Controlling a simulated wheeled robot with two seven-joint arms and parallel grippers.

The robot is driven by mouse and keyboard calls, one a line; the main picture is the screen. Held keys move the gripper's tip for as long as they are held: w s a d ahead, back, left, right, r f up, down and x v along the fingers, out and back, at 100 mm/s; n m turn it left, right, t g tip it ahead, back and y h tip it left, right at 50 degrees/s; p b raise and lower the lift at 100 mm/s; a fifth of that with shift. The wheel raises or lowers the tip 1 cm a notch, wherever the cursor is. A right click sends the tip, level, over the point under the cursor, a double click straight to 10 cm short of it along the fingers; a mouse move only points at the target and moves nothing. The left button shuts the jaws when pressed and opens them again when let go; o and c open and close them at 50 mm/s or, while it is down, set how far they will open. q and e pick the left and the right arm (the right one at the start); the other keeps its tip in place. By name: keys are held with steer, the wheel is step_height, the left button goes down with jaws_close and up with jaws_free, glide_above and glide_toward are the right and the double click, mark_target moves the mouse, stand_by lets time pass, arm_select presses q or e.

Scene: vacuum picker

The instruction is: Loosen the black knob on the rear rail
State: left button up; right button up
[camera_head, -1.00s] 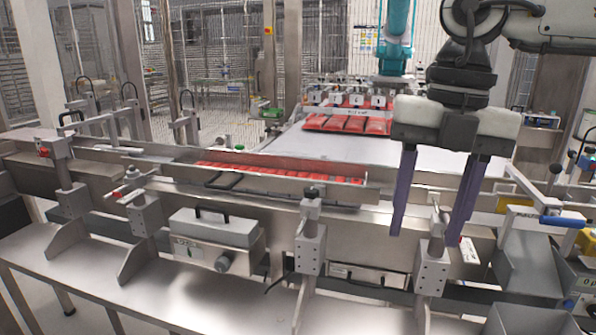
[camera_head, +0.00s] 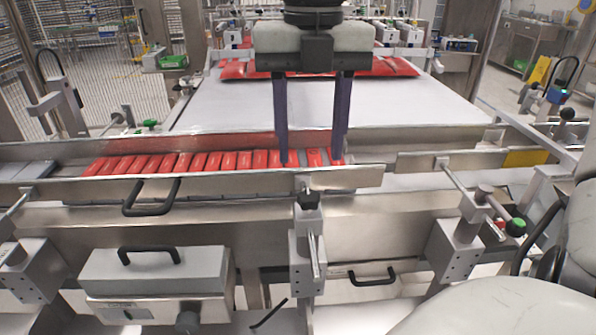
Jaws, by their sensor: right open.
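My right gripper (camera_head: 311,162) hangs down in the upper middle with two long purple fingers spread apart. It is empty. Its fingertips appear over the row of red packs, in front of the rear rail (camera_head: 420,138); their exact height is unclear. A round black knob (camera_head: 568,114) stands at the far right near the rear rail's end, well to the right of the gripper. I cannot tell for certain which one belongs to the rear rail. My left gripper is out of view.
Red packs (camera_head: 200,161) lie in a row in the channel behind the front rail (camera_head: 240,184). A pale conveyor (camera_head: 215,108) runs back to more red packs. A green-tipped knob (camera_head: 516,227) and a grey box (camera_head: 155,272) are near. My arm fills the lower right.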

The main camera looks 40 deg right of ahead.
mark_target(309, 195)
step_height(309, 195, down, 6)
steer(key=shift+s+f, duration=0.1)
steer(key=shift+f, duration=0.85)
steer(key=c, duration=1)
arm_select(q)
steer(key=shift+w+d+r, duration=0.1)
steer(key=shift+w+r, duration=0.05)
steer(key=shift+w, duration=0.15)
arm_select(e)
steer(key=shift+c, duration=0.2)
